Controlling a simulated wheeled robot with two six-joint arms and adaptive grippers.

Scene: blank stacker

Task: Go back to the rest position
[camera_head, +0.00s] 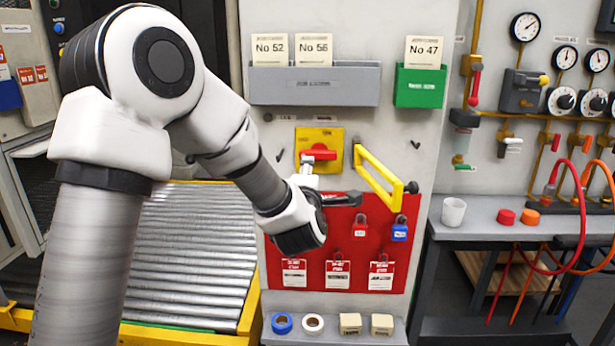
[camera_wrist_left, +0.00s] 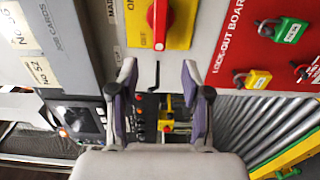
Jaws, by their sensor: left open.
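My left gripper (camera_head: 324,192) reaches in from the left in the head view, in front of the upper left of the red lockout board (camera_head: 343,248). In the left wrist view my left gripper (camera_wrist_left: 158,80) is open, with nothing between its fingers. The yellow switch plate (camera_head: 331,139) with its red handle (camera_head: 318,152) is just above the gripper in the head view. The switch plate also shows at the top of the wrist view (camera_wrist_left: 178,32). My wrist hides part of the board. My right gripper is in neither view.
A yellow bar handle (camera_head: 378,178) sticks out right of the switch. Red (camera_head: 360,226) and blue (camera_head: 400,229) padlocks hang on the board. Card holders (camera_head: 315,86) are above. A shelf (camera_head: 340,336) with tape rolls is below. A roller conveyor (camera_head: 190,255) lies left.

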